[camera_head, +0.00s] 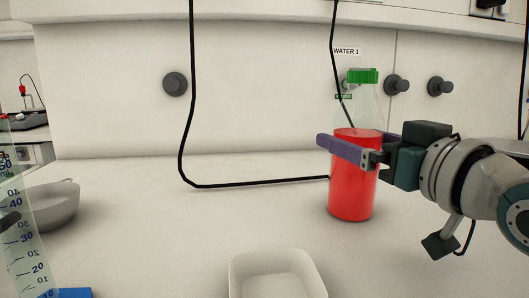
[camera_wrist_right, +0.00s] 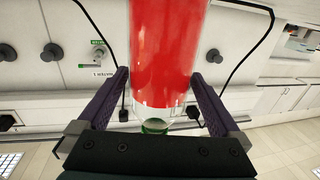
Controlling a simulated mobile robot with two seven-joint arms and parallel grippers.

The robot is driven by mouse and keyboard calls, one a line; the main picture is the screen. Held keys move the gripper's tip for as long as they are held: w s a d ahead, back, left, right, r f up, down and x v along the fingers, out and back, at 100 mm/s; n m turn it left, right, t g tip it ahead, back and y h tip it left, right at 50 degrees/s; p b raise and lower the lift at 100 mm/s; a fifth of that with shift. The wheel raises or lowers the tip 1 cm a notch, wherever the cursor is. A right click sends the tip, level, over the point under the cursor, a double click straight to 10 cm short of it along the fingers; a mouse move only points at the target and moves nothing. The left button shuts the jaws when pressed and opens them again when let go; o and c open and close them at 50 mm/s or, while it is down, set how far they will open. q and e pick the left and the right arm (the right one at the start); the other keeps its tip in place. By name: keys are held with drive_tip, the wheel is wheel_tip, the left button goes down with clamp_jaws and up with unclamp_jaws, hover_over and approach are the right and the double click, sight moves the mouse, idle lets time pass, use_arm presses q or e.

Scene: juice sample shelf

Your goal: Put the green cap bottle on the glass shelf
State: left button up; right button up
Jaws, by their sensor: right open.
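The green cap bottle (camera_head: 353,195) stands upright on the white counter in the head view, filled with red liquid below a clear neck. Its green cap (camera_head: 362,76) is on top. My right gripper (camera_head: 352,141) is open, with one purple finger in front of the bottle and the other partly hidden behind it. In the right wrist view the red bottle (camera_wrist_right: 167,55) lies between the two spread fingers, with visible gaps to both sides. The green cap (camera_wrist_right: 154,126) shows near the gripper's palm. I cannot make out a glass shelf.
A white tray (camera_head: 278,262) sits at the front middle. A grey bowl (camera_head: 50,205) and a clear graduated cylinder (camera_head: 22,225) stand at the left, near a blue object (camera_head: 72,293). A black cable (camera_head: 190,100) hangs down and runs toward the bottle. The counter between bowl and bottle is largely clear.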

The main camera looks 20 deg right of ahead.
drive_tip(key=w, duration=0.3)
drive_tip(key=shift+w+d+f, duration=0.1)
drive_tip(key=shift+w, duration=0.2)
clamp_jaws()
idle(0.6)
